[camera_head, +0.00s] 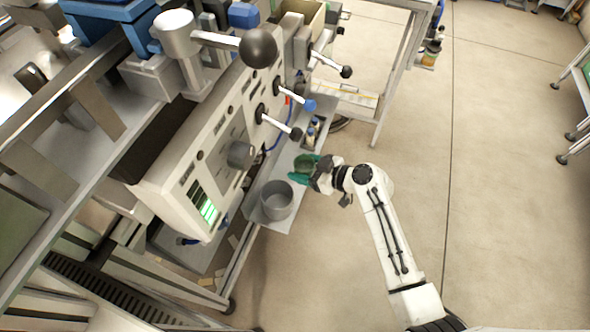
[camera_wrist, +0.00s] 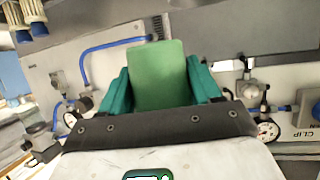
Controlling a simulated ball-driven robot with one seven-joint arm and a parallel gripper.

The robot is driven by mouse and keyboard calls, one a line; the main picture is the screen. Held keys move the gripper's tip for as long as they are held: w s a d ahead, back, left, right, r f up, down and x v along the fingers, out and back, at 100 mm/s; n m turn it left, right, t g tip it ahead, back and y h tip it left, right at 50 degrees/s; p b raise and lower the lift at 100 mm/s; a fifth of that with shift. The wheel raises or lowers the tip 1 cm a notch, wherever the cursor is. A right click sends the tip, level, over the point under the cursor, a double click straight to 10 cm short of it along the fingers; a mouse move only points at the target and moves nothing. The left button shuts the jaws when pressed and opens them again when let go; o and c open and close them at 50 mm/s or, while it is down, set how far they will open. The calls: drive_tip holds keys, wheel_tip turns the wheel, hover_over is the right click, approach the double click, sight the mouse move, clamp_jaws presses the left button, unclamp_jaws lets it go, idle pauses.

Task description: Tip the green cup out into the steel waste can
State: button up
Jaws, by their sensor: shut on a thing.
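The green cup (camera_head: 304,163) is between the teal fingers of my gripper (camera_head: 303,169), which is shut on it. The cup is held just above and to the right of the steel waste can in the head view. In the wrist view the cup's plain green side (camera_wrist: 160,72) stands between the two teal fingers of my gripper (camera_wrist: 162,88). The steel waste can (camera_head: 277,201) is a grey open cylinder standing on a narrow shelf. I see no contents in it from here. What is inside the cup cannot be told.
The narrow shelf (camera_head: 250,208) runs along the front of a machine panel (camera_head: 205,160). Levers with dark knobs (camera_head: 295,133) stick out above it. Small bottles (camera_head: 311,135) stand further along the shelf. The floor (camera_head: 500,170) to the right is clear.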

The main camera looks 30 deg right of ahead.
sight(295, 165)
drive_tip(key=shift+w+a+r+n+g+y+b, duration=0.3)
drive_tip(key=shift+w+a+r+n+y+b, duration=0.1)
drive_tip(key=shift+w+n+y+b, duration=0.15)
drive_tip(key=shift+w+a+r+n+g+y+b, duration=0.3)
drive_tip(key=shift+w+r+n+y+b, duration=0.15)
drive_tip(key=shift+w+y, duration=0.1)
drive_tip(key=shift+a+r+n, duration=0.1)
drive_tip(key=shift+a+n, duration=0.1)
drive_tip(key=shift+n, duration=0.1)
drive_tip(key=shift+s+a+f+n+g+h+p, duration=0.15)
drive_tip(key=shift+a+f+n+g+h+p, duration=0.2)
drive_tip(key=shift+n+h+p, duration=0.4)
drive_tip(key=f+n+h, duration=0.1)
drive_tip(key=h, duration=0.1)
drive_tip(key=a+f+n+h+p, duration=0.1)
drive_tip(key=shift+n+h, duration=0.25)
drive_tip(key=shift+h, duration=0.1)
drive_tip(key=shift+s+a+f+n+t+h+b, duration=0.1)
drive_tip(key=shift+a+f+n+t+h+b, duration=0.25)
drive_tip(key=shift+n+h+b, duration=1.4)
drive_tip(key=shift+w+a+f+n+t+h+b, duration=0.2)
drive_tip(key=shift+n+t+h+b, duration=0.3)
drive_tip(key=shift+h+b, duration=1.45)
drive_tip(key=shift+s+a+f+n+t+h+b, duration=0.3)
drive_tip(key=shift+n+h+b, duration=0.7)
drive_tip(key=shift+b, duration=1.95)
drive_tip(key=shift+w+r+n, duration=0.1)
drive_tip(key=shift+r+n, duration=0.05)
drive_tip(key=shift+n, duration=0.2)
